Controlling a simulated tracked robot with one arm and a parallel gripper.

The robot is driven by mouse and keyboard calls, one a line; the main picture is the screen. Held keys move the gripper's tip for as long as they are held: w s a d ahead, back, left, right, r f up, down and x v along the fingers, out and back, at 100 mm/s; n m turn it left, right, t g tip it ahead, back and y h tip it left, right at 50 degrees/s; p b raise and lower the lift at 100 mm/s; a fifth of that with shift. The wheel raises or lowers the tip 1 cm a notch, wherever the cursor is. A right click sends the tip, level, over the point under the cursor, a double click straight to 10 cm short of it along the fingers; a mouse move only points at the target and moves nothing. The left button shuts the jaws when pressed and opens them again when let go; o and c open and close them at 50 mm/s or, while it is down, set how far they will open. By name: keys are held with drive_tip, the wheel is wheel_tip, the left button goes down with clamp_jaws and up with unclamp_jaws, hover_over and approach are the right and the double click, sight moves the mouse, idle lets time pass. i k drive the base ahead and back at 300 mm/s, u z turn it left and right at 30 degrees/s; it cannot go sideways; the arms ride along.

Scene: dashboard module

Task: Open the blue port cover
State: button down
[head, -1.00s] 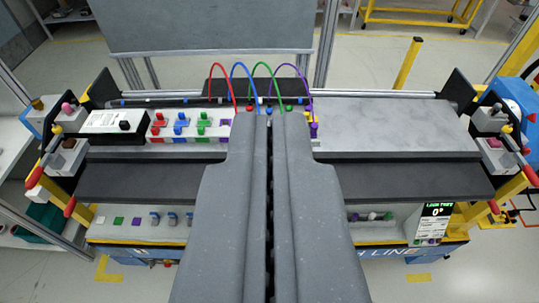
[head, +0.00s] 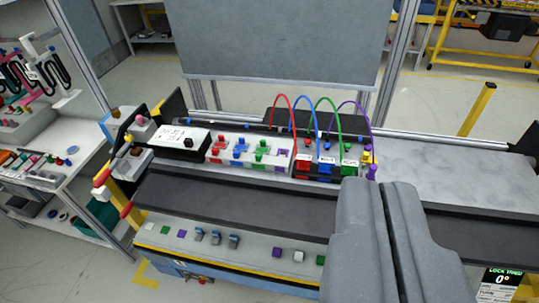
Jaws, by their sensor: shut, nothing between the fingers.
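A blue port piece (head: 325,167) shows among red (head: 301,165) and green (head: 348,164) ones on the dashboard module, at the foot of the blue cable (head: 318,125). I cannot tell from here whether it is the cover, or whether it is open. More small blue parts (head: 240,151) sit on the light panel to its left. My gripper (head: 384,184) is shut and empty in the head view. Its tips are to the right of the blue port and nearer to me, apart from it as far as I can tell. The gripper hides part of the bench at the lower right.
Red, green and purple cables (head: 365,115) arch over the module. A white box (head: 181,141) stands at its left. A dark ledge (head: 230,202) runs along the front, above a lower panel with switches (head: 215,238). Grey bench top (head: 440,165) is clear at right.

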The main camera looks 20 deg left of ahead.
sight(241, 145)
drive_tip(key=k, duration=0.65)
drive_tip(key=u, duration=0.2)
drive_tip(key=i, duration=1.65)
drive_tip(key=z, duration=0.65)
